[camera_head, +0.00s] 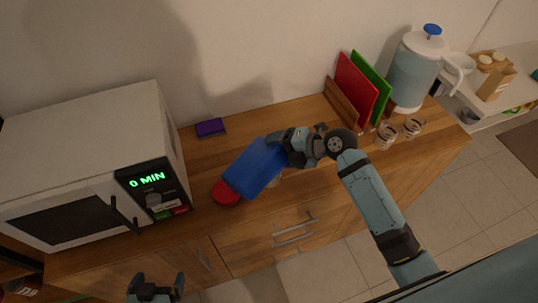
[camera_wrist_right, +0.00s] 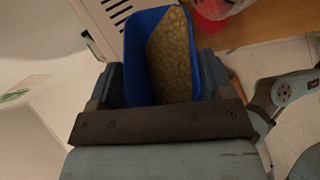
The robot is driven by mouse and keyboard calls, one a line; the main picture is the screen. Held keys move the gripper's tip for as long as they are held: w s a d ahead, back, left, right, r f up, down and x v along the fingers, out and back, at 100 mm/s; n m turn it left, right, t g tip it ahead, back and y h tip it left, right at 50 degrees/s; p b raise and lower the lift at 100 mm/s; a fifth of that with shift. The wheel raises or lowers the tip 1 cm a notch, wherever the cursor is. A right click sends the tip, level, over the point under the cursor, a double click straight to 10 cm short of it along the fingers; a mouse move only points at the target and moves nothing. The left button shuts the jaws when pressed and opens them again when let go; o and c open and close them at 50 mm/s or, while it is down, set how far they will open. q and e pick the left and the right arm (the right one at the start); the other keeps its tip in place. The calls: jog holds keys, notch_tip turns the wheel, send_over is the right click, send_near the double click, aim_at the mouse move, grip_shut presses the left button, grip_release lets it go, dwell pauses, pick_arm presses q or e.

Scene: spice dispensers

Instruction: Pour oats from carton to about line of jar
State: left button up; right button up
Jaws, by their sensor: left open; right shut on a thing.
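The blue carton (camera_head: 255,168) is tilted above the counter. My right gripper (camera_head: 284,148) is shut on it. In the right wrist view the open carton (camera_wrist_right: 135,62) shows yellowish-brown oats (camera_wrist_right: 171,55) inside, between the fingers. Part of a clear rim (camera_wrist_right: 236,6) shows at the top of the wrist view. A round red item (camera_head: 225,192), perhaps a lid, lies by the carton's lower end. My left gripper (camera_head: 155,287) is open and empty, in front of the counter.
A white microwave (camera_head: 85,150) fills the counter's left. A purple box (camera_head: 211,128) lies near the wall. Red and green boards (camera_head: 357,88) in a rack, small glass jars (camera_head: 386,136) and a water jug (camera_head: 413,75) stand at the right. Bare wood (camera_head: 290,115) lies behind the carton.

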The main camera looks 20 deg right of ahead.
jog(key=shift+w+d+m+y+b, duration=0.3)
jog(key=shift+d+m+y+b, duration=0.15)
jog(key=shift+b, duration=0.6)
dwell(2.5)
